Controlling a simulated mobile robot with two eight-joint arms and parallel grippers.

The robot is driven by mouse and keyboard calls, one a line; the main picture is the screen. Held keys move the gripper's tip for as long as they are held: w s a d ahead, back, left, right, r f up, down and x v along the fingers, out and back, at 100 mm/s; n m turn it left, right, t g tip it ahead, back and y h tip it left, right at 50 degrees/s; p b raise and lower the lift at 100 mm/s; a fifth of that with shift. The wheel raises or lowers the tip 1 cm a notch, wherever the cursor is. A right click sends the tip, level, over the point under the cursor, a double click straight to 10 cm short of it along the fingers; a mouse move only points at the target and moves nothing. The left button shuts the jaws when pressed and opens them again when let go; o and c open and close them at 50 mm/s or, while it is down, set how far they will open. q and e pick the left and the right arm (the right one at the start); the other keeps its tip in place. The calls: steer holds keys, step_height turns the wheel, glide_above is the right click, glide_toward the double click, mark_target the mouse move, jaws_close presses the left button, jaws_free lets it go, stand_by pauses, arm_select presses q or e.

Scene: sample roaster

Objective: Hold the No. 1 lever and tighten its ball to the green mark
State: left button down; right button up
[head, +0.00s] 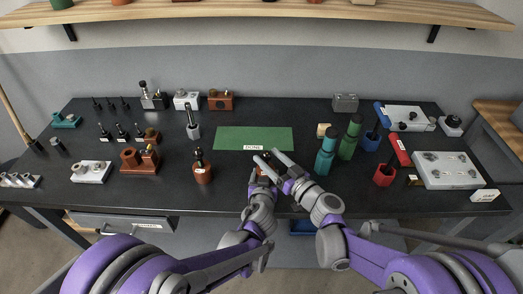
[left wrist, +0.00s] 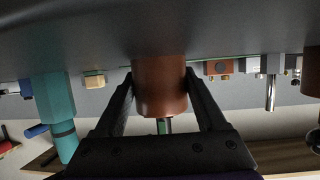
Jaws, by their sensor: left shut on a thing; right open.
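A brown cylindrical lever base (left wrist: 160,85) stands between the fingers of my left gripper (left wrist: 160,100), which is shut on it; a short metal rod with a green bit shows beyond it. In the head view this base is mostly hidden by my grippers, at the front edge of the green mat (head: 240,136). My left gripper (head: 262,178) is low there. My right gripper (head: 268,156) is open above the same spot, its fingers apart. The ball is hidden. Another brown base with a dark lever (head: 202,174) stands to the left. Lever numbers are too small to read.
Teal (head: 325,155) and green (head: 350,138) bottles stand close to the right of my grippers. A red cup (head: 384,175) and white plates (head: 447,170) are farther right. A grey lever (head: 193,130) and several fixtures stand left. The mat, labelled DONE, looks bare.

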steer(key=v, duration=0.7)
steer(key=shift+w, duration=0.1)
steer(key=w+a+n+g+y, duration=0.2)
steer(key=w+n+g+y, duration=0.45)
steer(key=n+g, duration=0.4)
steer(key=a+m+g, duration=0.1)
steer(key=a+g, duration=0.1)
steer(key=a, duration=0.4)
steer(key=shift+w+a, duration=0.25)
steer(key=shift+a, duration=0.15)
steer(key=shift+f, duration=0.1)
jaws_close()
steer(key=shift+m+t, duration=0.35)
